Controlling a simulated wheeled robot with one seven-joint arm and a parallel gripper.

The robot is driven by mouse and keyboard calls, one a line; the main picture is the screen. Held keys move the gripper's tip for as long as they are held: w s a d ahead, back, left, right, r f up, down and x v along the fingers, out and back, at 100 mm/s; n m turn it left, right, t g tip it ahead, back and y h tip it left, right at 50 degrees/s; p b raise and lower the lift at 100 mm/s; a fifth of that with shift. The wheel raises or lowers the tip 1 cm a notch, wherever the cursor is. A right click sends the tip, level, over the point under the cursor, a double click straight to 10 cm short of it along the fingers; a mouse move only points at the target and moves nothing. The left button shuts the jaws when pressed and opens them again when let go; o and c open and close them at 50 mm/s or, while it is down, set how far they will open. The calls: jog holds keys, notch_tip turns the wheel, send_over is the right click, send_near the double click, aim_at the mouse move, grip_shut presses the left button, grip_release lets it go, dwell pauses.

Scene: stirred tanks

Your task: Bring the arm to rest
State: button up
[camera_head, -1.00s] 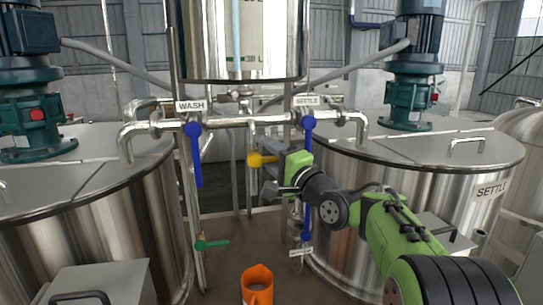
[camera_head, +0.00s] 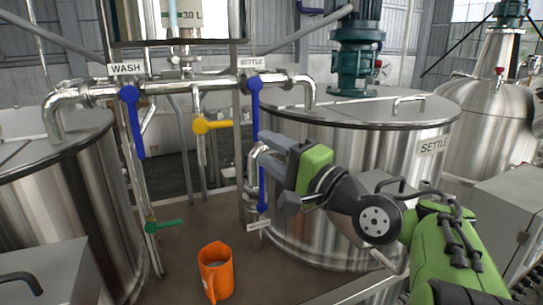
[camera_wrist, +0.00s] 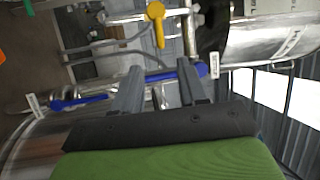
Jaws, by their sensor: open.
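My gripper (camera_head: 276,170) is at the end of my green and black arm, in the middle of the head view. Its grey fingers are apart with nothing between them. In the wrist view my gripper (camera_wrist: 158,88) also shows empty, with a blue valve handle (camera_wrist: 160,75) beyond its fingertips. In the head view the fingers are close to the pipe under the SETTLE label (camera_head: 251,62), beside the blue SETTLE handle (camera_head: 255,110), which hangs down. I cannot tell whether they touch it.
The SETTLE tank (camera_head: 345,150) stands behind my arm. A yellow valve handle (camera_head: 212,125), the blue WASH handle (camera_head: 134,120) and a green handle (camera_head: 165,226) are on the pipes to the left. An orange jug (camera_head: 215,272) stands on the brown surface below.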

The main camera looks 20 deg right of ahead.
jog(key=s+a+f+n+g+h, duration=0.1)
jog(key=s+a+f+n+g, duration=0.25)
jog(key=a+f, duration=0.2)
jog(key=s+a+f+n+g+h, duration=0.2)
jog(key=a+f+n+g, duration=0.15)
jog(key=f, duration=0.35)
jog(key=s+d+f+n+g+h, duration=0.1)
jog(key=s+f+n+g+h, duration=0.1)
jog(key=s+f, duration=0.4)
jog(key=s+d+f+n+g+h, duration=0.1)
jog(key=s+f+n+g+h, duration=0.1)
jog(key=s+f, duration=0.4)
jog(key=s+n+g, duration=0.1)
jog(key=s+g, duration=0.1)
jog(key=s, duration=0.2)
jog(key=shift+s+d+f+n, duration=0.2)
jog(key=shift+d+f+n, duration=0.05)
jog(key=shift+d+n, duration=0.05)
